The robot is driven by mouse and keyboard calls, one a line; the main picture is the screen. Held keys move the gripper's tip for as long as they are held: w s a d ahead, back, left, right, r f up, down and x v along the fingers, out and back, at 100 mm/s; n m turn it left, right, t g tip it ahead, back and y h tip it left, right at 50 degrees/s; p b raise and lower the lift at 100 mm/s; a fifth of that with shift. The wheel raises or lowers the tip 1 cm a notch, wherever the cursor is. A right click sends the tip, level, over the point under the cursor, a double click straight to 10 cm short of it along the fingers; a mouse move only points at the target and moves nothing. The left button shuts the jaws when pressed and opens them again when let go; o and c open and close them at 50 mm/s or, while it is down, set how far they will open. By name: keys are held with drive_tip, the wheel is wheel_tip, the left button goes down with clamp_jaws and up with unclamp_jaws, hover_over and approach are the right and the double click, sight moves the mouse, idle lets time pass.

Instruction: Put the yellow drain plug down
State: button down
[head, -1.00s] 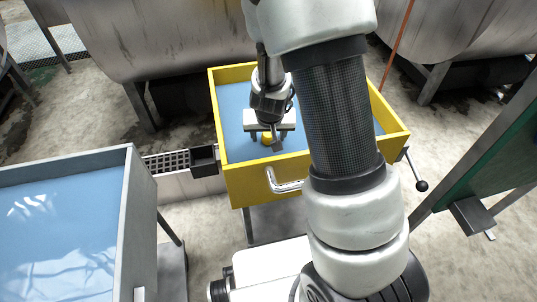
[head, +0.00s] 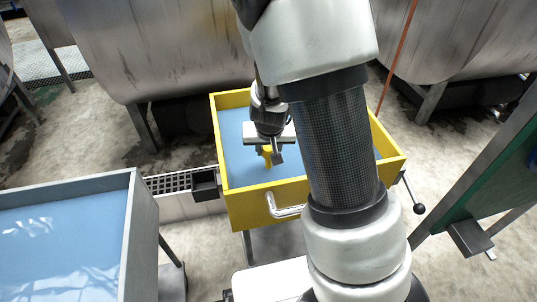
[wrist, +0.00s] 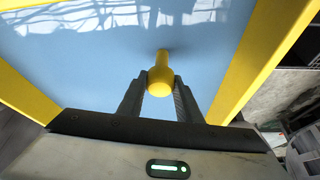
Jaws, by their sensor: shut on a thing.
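The yellow drain plug (wrist: 160,79) is between the two fingers of my gripper (wrist: 160,88) in the wrist view, a rounded knob with a narrower stem pointing away. In the head view the plug (head: 267,154) shows below my gripper (head: 268,152), over the yellow-walled tub (head: 268,195) filled with blue liquid. My gripper is shut on the plug. Whether the plug's far end touches the liquid or the tub floor, I cannot tell.
A grey-walled tub (head: 130,225) with blue liquid stands at the left. A small black box (head: 205,184) and a grate (head: 168,185) lie between the tubs. A black-knobbed lever (head: 418,208) sticks out at the yellow tub's right. Large metal drums stand behind.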

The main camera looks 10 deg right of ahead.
drive_tip(key=r+p, duration=0.1)
drive_tip(key=r, duration=0.2)
drive_tip(key=a+r+p, duration=0.1)
drive_tip(key=r+p, duration=0.1)
drive_tip(key=r, duration=0.2)
drive_tip(key=shift+a, duration=0.2)
drive_tip(key=s+a+r+n+y+p, duration=0.15)
drive_tip(key=a+r+n+p, duration=0.35)
drive_tip(key=a+r, duration=0.5)
drive_tip(key=s+a+n+y+b, duration=0.2)
drive_tip(key=a+n+b, duration=0.1)
drive_tip(key=a, duration=0.5)
wheel_tip(320, 180, down, 9)
drive_tip(key=b, duration=0.3)
drive_tip(key=shift+s+f+g, duration=0.15)
drive_tip(key=shift+s+g, duration=0.1)
drive_tip(key=shift+g, duration=0.05)
drive_tip(key=shift+f, duration=0.1)
drive_tip(key=shift+f, duration=0.15)
drive_tip(key=c, duration=1.3)
unclamp_jaws()
